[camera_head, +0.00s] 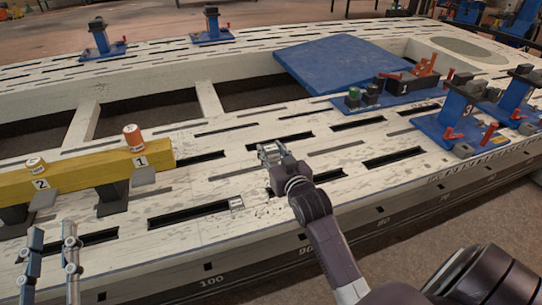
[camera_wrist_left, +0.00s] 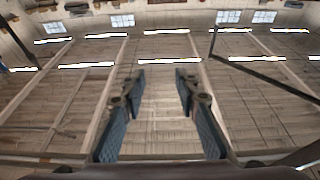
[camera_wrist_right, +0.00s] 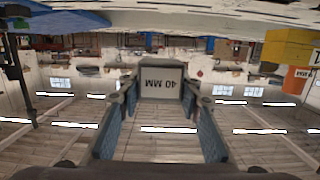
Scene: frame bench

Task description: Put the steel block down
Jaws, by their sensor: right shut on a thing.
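The steel block is a small grey block (camera_head: 270,152) marked "40 MM", which reads upside down in the right wrist view (camera_wrist_right: 161,82). My right gripper (camera_head: 273,155) is shut on it above the pale slotted bench (camera_head: 230,180), near the middle of the head view. The fingers hide its sides. I cannot tell whether its far side touches the bench. My left gripper (camera_head: 52,240) is open and empty at the lower left; its two fingers stand apart in the left wrist view (camera_wrist_left: 158,80).
A yellow beam (camera_head: 85,175) numbered 1 and 2 rests at the left, with an orange-and-white cylinder (camera_head: 133,137) and a smaller one (camera_head: 36,166) on it. A blue plate (camera_head: 340,62) lies behind. Blue fixtures (camera_head: 450,125) stand right. Bare bench surrounds my right gripper.

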